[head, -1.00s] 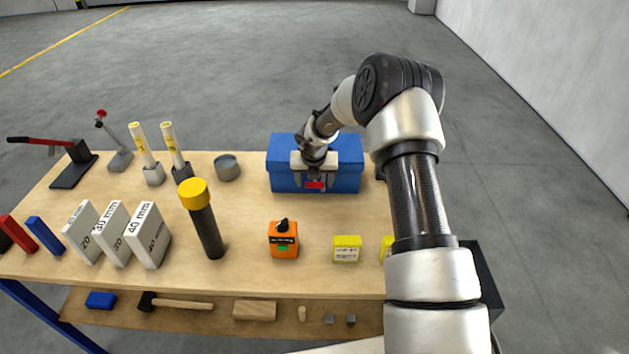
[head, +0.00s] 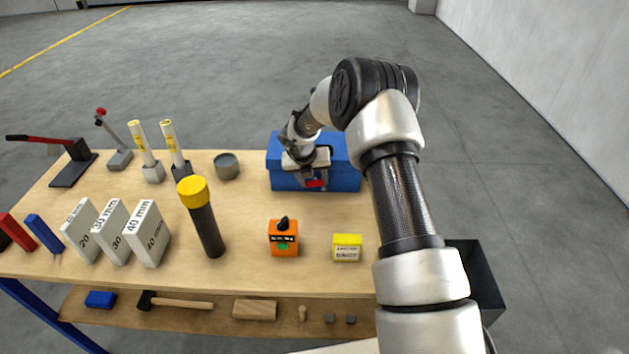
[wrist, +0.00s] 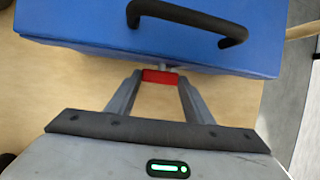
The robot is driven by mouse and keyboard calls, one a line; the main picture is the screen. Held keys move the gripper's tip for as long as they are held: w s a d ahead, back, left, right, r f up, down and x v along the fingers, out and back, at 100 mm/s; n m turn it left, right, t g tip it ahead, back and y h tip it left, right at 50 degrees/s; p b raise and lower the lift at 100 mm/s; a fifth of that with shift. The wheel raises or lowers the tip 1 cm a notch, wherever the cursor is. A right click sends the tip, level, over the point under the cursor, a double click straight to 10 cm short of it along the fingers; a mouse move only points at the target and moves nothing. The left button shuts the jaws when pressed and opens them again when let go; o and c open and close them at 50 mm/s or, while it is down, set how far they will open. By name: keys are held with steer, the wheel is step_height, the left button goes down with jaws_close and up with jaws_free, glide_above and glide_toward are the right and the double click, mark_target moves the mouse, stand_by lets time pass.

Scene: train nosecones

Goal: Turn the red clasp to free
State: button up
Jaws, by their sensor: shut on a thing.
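The blue box (head: 343,180) stands at the back of the table, to the right of the middle. It also fills the top of the wrist view (wrist: 90,25), where its black handle (wrist: 185,14) shows on the lid. The red clasp (wrist: 160,77) is on the front face of the box, and a small part of it shows in the head view (head: 314,184). My gripper (wrist: 158,80) is shut on the red clasp, with a finger on each side of it. In the head view my gripper (head: 314,180) looks tilted and hides part of the box front.
An orange device (head: 284,240) with a black knob and a yellow block (head: 347,248) stand in front of the box. A grey cup (head: 227,166) is to its left. A yellow-capped black cylinder (head: 206,222) stands further left. The table between the box and these is bare.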

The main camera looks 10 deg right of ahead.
mark_target(307, 185)
steer(key=h+b, duration=0.1)
steer(key=h, duration=0.1)
steer(key=a+f+h+b, duration=0.1)
steer(key=h+b, duration=0.1)
steer(key=shift+w+a+n, duration=0.15)
steer(key=shift+a+n, duration=0.05)
steer(key=shift+n, duration=0.2)
steer(key=h+b, duration=0.1)
steer(key=b, duration=0.1)
steer(key=f+g+h+b, duration=0.1)
steer(key=h+b, duration=0.1)
steer(key=b, duration=0.1)
steer(key=shift+w+a+n+h, duration=0.1)
steer(key=shift+a+n+h, duration=0.2)
steer(key=shift+a+n, duration=0.1)
steer(key=h+b, duration=0.1)
steer(key=b, duration=0.2)
steer(key=f+n+h+b, duration=0.1)
steer(key=h+b, duration=0.1)
steer(key=b, duration=0.2)
steer(key=shift+a, duration=0.2)
steer(key=h+b, duration=0.2)
steer(key=b, duration=0.4)
steer(key=shift+n+h, duration=0.4)
steer(key=shift+r, duration=0.15)
steer(key=o, duration=1.1)
steer(key=shift+c, duration=0.2)
